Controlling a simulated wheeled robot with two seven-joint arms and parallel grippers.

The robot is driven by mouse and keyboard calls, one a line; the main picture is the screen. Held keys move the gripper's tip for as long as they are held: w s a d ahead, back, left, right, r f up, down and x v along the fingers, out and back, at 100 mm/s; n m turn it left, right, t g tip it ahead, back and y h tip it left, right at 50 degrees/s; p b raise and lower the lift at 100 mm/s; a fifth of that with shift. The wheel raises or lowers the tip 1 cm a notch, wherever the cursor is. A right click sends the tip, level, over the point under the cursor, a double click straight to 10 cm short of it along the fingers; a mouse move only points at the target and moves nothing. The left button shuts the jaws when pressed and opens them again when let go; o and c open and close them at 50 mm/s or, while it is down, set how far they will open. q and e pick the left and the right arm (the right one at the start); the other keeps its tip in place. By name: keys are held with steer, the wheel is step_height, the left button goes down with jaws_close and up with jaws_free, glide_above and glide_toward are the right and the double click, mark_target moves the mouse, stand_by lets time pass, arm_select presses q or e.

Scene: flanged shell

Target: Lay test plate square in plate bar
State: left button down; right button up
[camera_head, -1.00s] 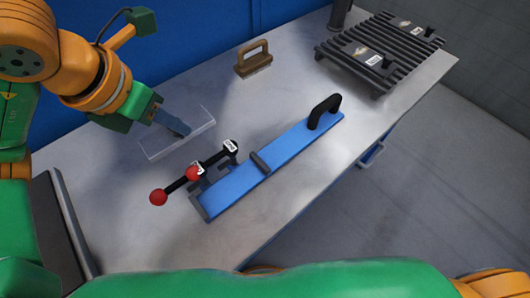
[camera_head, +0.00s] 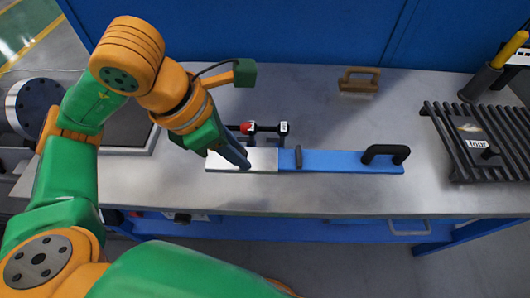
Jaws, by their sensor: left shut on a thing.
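The test plate (camera_head: 220,160) is a flat silver rectangle, lined up lengthwise over the left part of the blue plate bar (camera_head: 340,161). I cannot tell whether it rests there or hovers just above. My left gripper (camera_head: 243,163) points down and is shut on the plate, its dark fingers near the plate's middle. The bar has a black arched handle (camera_head: 386,152) at its right and a grey crosspiece (camera_head: 298,156) just right of the plate. Black clamp levers (camera_head: 268,128), one with a red knob (camera_head: 246,128), stand behind the plate. My right gripper is out of view.
A brown brush-like block with a handle (camera_head: 358,80) stands at the back. A black slatted rack (camera_head: 462,160) with a dark plate labelled four (camera_head: 477,143) is at the right. A dark holder (camera_head: 480,84) stands behind it. The bench (camera_head: 330,112) is clear between them.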

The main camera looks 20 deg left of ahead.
arm_select(q)
steer(key=w+f, duration=0.2)
steer(key=w, duration=0.1)
steer(key=w+d+f, duration=0.1)
steer(key=w+f, duration=0.1)
steer(key=w+d+f+p, duration=0.1)
steer(key=w+f, duration=0.2)
steer(key=shift+w+f, duration=0.1)
steer(key=shift+w, duration=0.25)
steer(key=f, duration=0.1)
steer(key=f+p, duration=0.1)
steer(key=f, duration=0.1)
steer(key=shift+w+f, duration=0.2)
steer(key=shift+f, duration=0.05)
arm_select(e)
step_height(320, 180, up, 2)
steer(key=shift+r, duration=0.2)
arm_select(q)
steer(key=shift+f, duration=0.1)
steer(key=shift+f, duration=0.1)
steer(key=c, duration=0.6)
jaws_free()
steer(key=shift+s, duration=0.1)
steer(key=shift+c, duration=0.2)
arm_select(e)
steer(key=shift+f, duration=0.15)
